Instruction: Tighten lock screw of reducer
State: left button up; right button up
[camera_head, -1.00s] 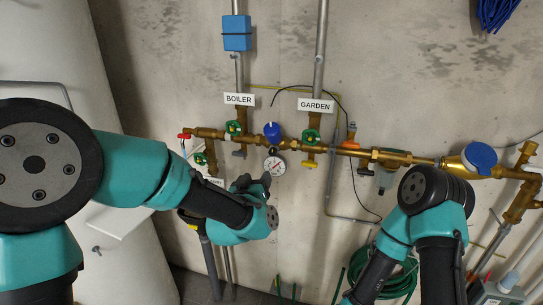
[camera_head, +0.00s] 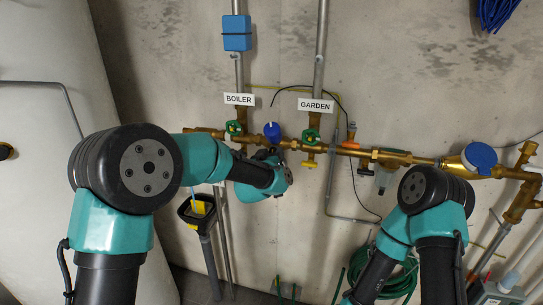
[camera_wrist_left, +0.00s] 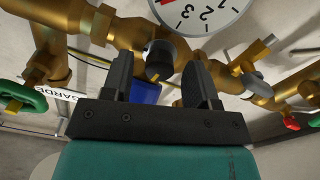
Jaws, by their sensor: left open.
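The reducer is the brass fitting in the pipe run with a blue knob (camera_head: 272,130) on top; the blue knob also shows between the fingers in the left wrist view (camera_wrist_left: 146,93). A dark round screw head (camera_wrist_left: 160,60), which looks like the lock screw, sits on the brass between the fingertips. My left gripper (camera_wrist_left: 162,75) is open around it, one finger on each side; I cannot tell whether they touch it. In the head view, my left wrist and forearm hide much of the reducer's lower side. My right arm shows, but its gripper does not.
A pressure gauge (camera_wrist_left: 205,12) is close beyond the fingers. The labelled pipes rise above. A blue-capped water meter (camera_head: 480,157) is at right, a green hose (camera_head: 400,279) below.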

pick_arm(q)
jog(key=shift+w, duration=0.1)
jog(key=c, duration=0.9)
jog(key=shift+m, duration=3.5)
jog(key=o, duration=0.9)
